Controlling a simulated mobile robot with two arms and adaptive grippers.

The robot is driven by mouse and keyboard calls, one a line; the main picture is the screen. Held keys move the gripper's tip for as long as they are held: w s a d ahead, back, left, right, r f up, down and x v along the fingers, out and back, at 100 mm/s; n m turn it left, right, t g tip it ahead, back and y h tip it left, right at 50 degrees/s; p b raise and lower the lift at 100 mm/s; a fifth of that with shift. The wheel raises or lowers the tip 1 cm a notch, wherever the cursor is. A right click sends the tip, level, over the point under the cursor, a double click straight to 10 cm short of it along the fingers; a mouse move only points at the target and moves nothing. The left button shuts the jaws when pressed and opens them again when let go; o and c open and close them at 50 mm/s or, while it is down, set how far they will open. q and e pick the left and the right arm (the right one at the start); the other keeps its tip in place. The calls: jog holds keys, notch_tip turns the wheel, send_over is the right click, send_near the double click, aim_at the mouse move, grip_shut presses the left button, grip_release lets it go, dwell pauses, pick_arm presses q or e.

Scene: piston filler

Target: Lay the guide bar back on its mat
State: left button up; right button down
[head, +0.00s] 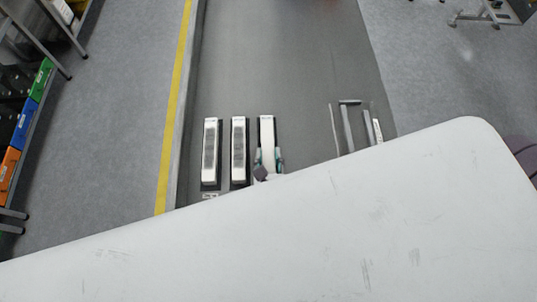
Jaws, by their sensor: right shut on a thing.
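My right gripper (268,162), with greenish fingers, is shut just beyond the edge of a white surface, at the near end of a long pale piece (267,130). A small dark grey block (261,173) shows at its fingers. I take what it holds to be the guide bar, but its outline is mostly hidden or too small to make out. A dark mat-like patch with a pale edge line (333,125) lies to the right, with grey bars (347,128) on it. I cannot tell whether this is the guide bar's mat. My left gripper is not in view.
Two long white pieces with dark grilles, one (210,150) and another (238,150), lie left of the gripper. A large white scratched surface (300,240) covers the bottom and hides what is under it. The grey area (280,60) beyond is clear. Shelves with coloured bins (22,125) stand left.

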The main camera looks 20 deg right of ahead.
jog(key=c, duration=0.8)
grip_release()
jog(key=shift+o, duration=0.2)
jog(key=shift+s+r, duration=0.15)
jog(key=shift+s, duration=0.05)
jog(key=p+v, duration=0.3)
jog(key=v, duration=0.7)
jog(key=shift+s+a+r+p, duration=0.1)
jog(key=shift+s+p, duration=0.25)
jog(key=shift+s+a+r, duration=0.1)
jog(key=shift+s+a, duration=0.05)
jog(key=shift+s, duration=0.25)
